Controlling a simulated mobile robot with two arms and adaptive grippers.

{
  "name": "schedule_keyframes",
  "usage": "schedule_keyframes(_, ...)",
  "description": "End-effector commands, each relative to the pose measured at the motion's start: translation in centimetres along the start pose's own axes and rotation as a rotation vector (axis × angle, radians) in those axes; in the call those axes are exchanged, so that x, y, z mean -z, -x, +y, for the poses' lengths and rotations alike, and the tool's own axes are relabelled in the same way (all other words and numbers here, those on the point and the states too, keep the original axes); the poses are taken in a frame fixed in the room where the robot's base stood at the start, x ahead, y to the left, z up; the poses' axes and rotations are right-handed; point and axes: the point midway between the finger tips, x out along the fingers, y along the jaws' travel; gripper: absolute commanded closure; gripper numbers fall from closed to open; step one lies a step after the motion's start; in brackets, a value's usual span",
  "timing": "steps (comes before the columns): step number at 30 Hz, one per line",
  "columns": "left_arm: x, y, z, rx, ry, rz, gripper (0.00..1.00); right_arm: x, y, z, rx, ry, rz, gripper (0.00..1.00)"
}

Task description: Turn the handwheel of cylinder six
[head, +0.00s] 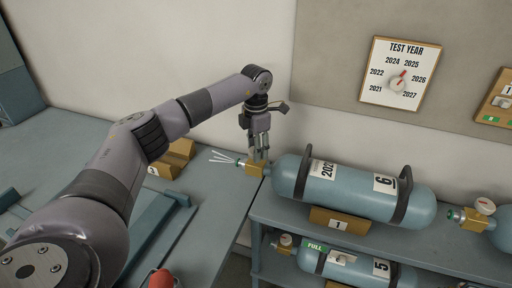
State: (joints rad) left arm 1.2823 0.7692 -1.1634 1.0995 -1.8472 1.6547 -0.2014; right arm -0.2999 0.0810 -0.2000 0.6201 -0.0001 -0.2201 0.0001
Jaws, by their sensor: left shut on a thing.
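Cylinder six (350,190) is a blue-grey cylinder lying on the upper rack shelf, with a "6" label, a year label and dark bands. Its brass valve (253,169) points left. A small green handwheel (241,163) shows at the valve's left end, beside several thin white strips (220,157). My left gripper (258,154) reaches down from above and is shut at the valve. Its fingers hide part of the valve, so I cannot tell exactly which part they hold. My right gripper is not in view.
Cylinder five (355,269) lies on the shelf below, with a green "FULL" tag (315,246). Another cylinder's gauge (485,206) is at the right. A test-year dial (400,75) hangs on the wall. A blue bench (215,215) stands left, with a wooden block (174,158) on it.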

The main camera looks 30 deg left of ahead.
Motion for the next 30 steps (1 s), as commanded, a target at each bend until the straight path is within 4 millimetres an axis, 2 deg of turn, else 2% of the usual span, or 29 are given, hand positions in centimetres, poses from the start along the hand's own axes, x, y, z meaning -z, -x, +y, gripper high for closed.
schedule_keyframes(30,0.0,0.2,0.1,-0.001,0.967,-0.003,0.88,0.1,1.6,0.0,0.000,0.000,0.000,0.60)
